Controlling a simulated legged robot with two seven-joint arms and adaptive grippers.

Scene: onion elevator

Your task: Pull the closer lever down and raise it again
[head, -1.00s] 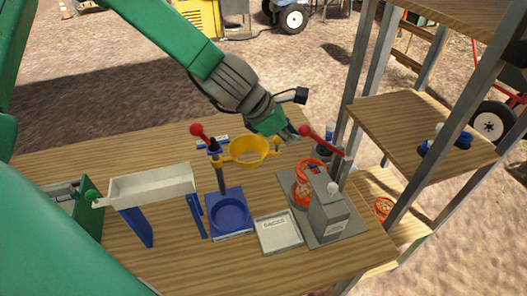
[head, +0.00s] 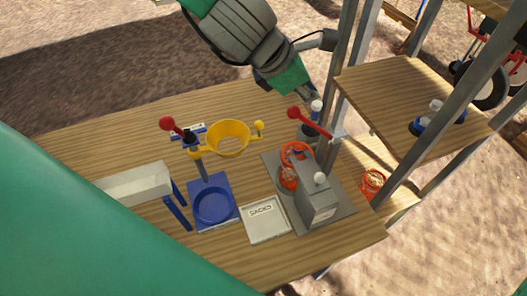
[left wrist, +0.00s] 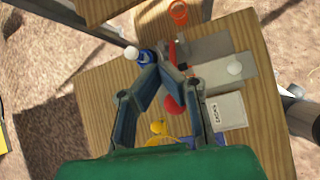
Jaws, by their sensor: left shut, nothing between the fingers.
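Two levers with red ball ends stand on the wooden table. One red lever (head: 309,122) is raised beside the grey machine (head: 318,193), which has orange netting (head: 292,165). The other lever's red ball (head: 167,123) is at the left, by the yellow funnel (head: 229,138) and the blue base (head: 213,203). My left gripper (head: 312,94) is shut and empty, just behind and above the machine's lever in the picture. Contact cannot be told. My right gripper is out of view.
A white SACKS tray (head: 265,219) lies in front of the machine. A white chute (head: 136,185) stands at the left. Grey posts and a wooden shelf (head: 400,90) close off the right side. A small bottle (head: 316,108) stands near my left gripper.

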